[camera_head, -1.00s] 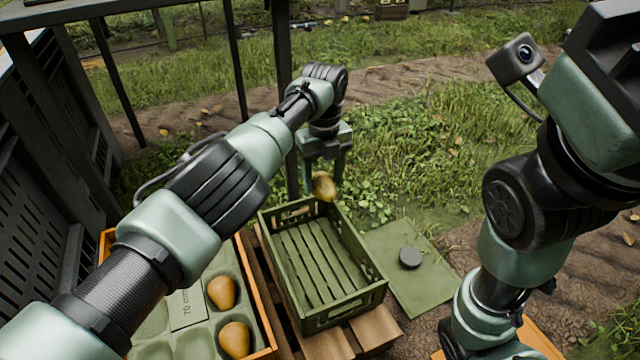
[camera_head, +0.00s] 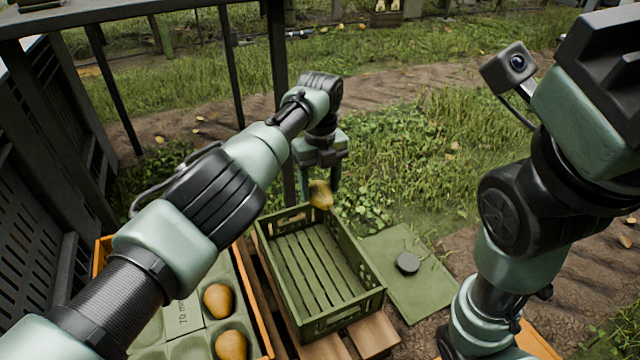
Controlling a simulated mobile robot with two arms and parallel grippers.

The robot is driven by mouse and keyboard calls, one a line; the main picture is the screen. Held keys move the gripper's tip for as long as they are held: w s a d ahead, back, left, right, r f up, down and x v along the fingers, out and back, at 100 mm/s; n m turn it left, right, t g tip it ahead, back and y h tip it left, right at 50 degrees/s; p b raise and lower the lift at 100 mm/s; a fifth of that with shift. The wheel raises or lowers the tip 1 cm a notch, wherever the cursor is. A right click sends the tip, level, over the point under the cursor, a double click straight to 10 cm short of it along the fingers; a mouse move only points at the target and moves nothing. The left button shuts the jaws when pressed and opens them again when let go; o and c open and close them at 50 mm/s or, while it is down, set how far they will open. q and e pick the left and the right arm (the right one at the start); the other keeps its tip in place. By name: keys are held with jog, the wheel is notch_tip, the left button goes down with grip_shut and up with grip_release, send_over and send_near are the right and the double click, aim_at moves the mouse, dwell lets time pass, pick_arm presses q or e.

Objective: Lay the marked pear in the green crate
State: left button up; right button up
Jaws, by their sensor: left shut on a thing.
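A yellow-brown pear (camera_head: 321,195) hangs between the fingers of my left gripper (camera_head: 320,188). The gripper is shut on it, pointing down, above the far end of the green crate (camera_head: 372,298). No mark on the pear can be made out at this size. The crate is open-topped with a slatted floor, and its inside looks empty. My right arm stands at the right of the view, and its gripper is not in view.
An orange-edged tray (camera_head: 254,307) with moulded hollows holds pears (camera_head: 219,300) left of the crate. A green board (camera_head: 424,283) with a dark round knob (camera_head: 408,263) lies to the right. The crate stands on wooden slats (camera_head: 375,334). A dark post (camera_head: 278,80) rises behind the left arm.

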pick_arm(q)
jog(key=shift+f+b, duration=0.7)
jog(key=shift+f, duration=0.5)
notch_tip(320, 180, down, 6)
jog(key=b, duration=0.5)
jog(key=shift+r, duration=0.1)
jog(key=shift+s+a, duration=0.1)
jog(key=shift+a, duration=0.05)
jog(key=o, duration=1.6)
